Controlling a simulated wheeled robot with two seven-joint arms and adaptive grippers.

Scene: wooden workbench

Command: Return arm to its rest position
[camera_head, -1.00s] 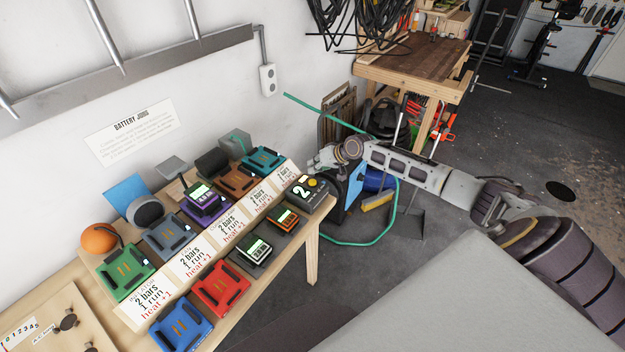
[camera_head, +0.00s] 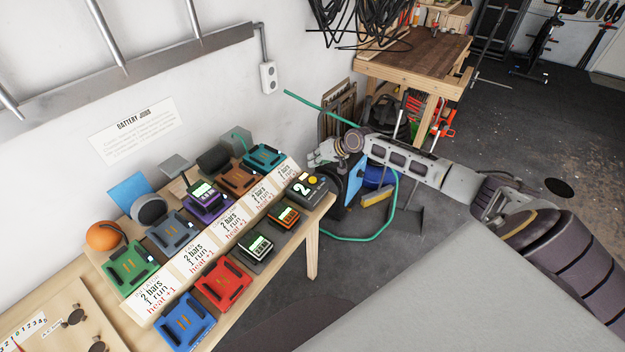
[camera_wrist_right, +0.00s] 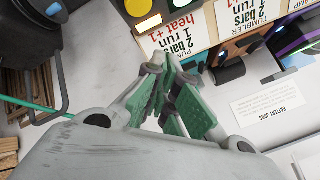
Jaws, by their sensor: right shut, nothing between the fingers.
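My right arm (camera_head: 405,165) reaches in from the right side of the head view. Its right gripper (camera_head: 318,158) is just beyond the far right end of the bench (camera_head: 312,222), above and behind the dark device marked 2 (camera_head: 307,188). In the right wrist view the right gripper (camera_wrist_right: 172,95) shows its green-padded fingers closed together, with nothing between them. The bench's cards and the yellow-buttoned device (camera_wrist_right: 140,8) lie past the fingertips there. My left gripper does not show in either view.
Battery docks fill the bench, among them green (camera_head: 130,267), red (camera_head: 222,284) and blue (camera_head: 182,322) ones. Small meters (camera_head: 256,246) sit on some. A wooden workbench (camera_head: 415,65) stands behind. A green hose (camera_head: 350,240) loops on the floor. Open floor lies right.

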